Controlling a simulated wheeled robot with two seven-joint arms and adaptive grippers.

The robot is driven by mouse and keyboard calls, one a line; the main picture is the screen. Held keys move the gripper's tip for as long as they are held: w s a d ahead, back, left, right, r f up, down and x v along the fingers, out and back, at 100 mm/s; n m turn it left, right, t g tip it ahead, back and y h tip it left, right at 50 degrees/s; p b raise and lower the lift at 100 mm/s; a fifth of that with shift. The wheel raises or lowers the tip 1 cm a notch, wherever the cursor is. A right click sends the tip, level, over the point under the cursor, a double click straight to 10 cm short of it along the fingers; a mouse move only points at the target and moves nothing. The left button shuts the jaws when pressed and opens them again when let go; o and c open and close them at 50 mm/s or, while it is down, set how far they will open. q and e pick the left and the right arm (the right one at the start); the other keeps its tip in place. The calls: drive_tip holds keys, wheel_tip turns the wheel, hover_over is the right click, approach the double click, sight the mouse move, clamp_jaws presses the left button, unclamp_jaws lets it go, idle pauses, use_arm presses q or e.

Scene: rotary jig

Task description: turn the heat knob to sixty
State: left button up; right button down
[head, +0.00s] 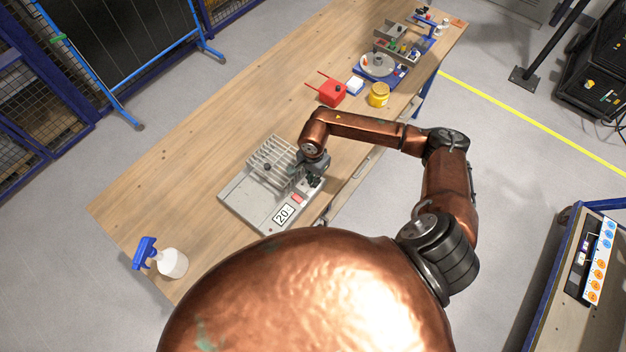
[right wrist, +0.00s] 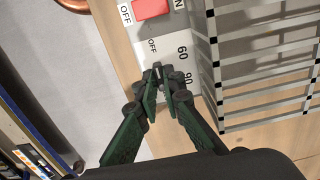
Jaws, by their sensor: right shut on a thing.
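The grey jig (head: 240,200) with a wire rack (head: 270,158) sits on the bench in the head view. My right gripper (head: 313,180) is over its right side, and its fingers (right wrist: 166,80) show in the right wrist view. They are shut on the heat knob, which is mostly hidden between the fingertips. On the panel beside the knob I see the printed marks OFF (right wrist: 152,46), 60 (right wrist: 183,53) and 90 (right wrist: 188,79). I cannot tell which mark the knob points to. My left gripper is not in view.
A spray bottle (head: 170,262) stands at the near left. A red box (head: 332,93) and a yellow jar (head: 379,95) stand farther back.

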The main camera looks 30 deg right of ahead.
drive_tip(key=m+b, duration=0.2)
drive_tip(key=m, duration=0.1)
drive_tip(key=shift+f+b, duration=0.1)
drive_tip(key=shift+b, duration=0.2)
drive_tip(key=m+b, duration=0.1)
drive_tip(key=m, duration=0.1)
drive_tip(key=shift+m+b, duration=0.3)
drive_tip(key=shift+m, duration=0.1)
drive_tip(key=m+b, duration=0.1)
drive_tip(key=m, duration=0.2)
drive_tip(key=shift+b, duration=0.3)
drive_tip(key=shift+m+b, duration=0.4)
drive_tip(key=shift+m, duration=1)
drive_tip(key=c, duration=2.1)
unclamp_jaws()
drive_tip(key=shift+r, duration=0.25)
